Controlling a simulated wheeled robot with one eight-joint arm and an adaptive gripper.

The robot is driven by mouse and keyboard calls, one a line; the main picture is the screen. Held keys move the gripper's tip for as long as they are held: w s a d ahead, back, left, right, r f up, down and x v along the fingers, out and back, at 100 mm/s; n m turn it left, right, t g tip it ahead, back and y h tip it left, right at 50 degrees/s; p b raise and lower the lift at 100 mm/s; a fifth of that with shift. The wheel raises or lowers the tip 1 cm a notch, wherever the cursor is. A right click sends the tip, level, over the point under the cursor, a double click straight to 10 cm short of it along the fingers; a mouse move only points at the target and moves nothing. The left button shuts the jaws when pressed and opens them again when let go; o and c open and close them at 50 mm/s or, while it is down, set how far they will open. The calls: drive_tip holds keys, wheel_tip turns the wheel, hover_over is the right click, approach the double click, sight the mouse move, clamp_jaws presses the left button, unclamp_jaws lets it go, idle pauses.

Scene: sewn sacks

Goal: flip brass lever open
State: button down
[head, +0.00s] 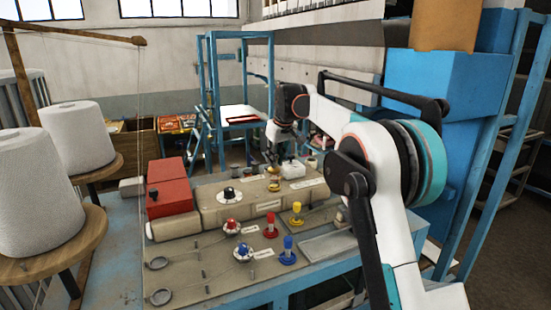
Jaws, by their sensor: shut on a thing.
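The brass lever (273,184) shows as a small golden piece on the tan machine housing (225,212), right of a black knob (230,194). My gripper (271,160) points down directly above and at the lever, at the end of my white arm. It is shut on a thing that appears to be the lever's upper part. The fingertips are small and dark, so the exact contact and the lever's angle cannot be told.
A red box (170,184) stands at the housing's left end. Yellow, red and blue knobs (288,250) stand on the near panel. A white block (293,170) is close right of my gripper. Large white thread cones (76,138) stand at left. A blue cabinet (425,85) rises at right.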

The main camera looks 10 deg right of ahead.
drive_tip(key=shift+w+a+r+g, duration=0.1)
drive_tip(key=shift+w+r+g, duration=0.15)
drive_tip(key=shift+w+g, duration=0.35)
drive_tip(key=shift+g, duration=0.3)
drive_tip(key=shift+s+f+g+h, duration=0.1)
drive_tip(key=shift+s+g+h, duration=0.05)
drive_tip(key=shift+g+h, duration=0.15)
drive_tip(key=c, duration=1.7)
unclamp_jaws()
drive_tip(key=shift+o, duration=0.8)
drive_tip(key=shift+f, duration=0.1)
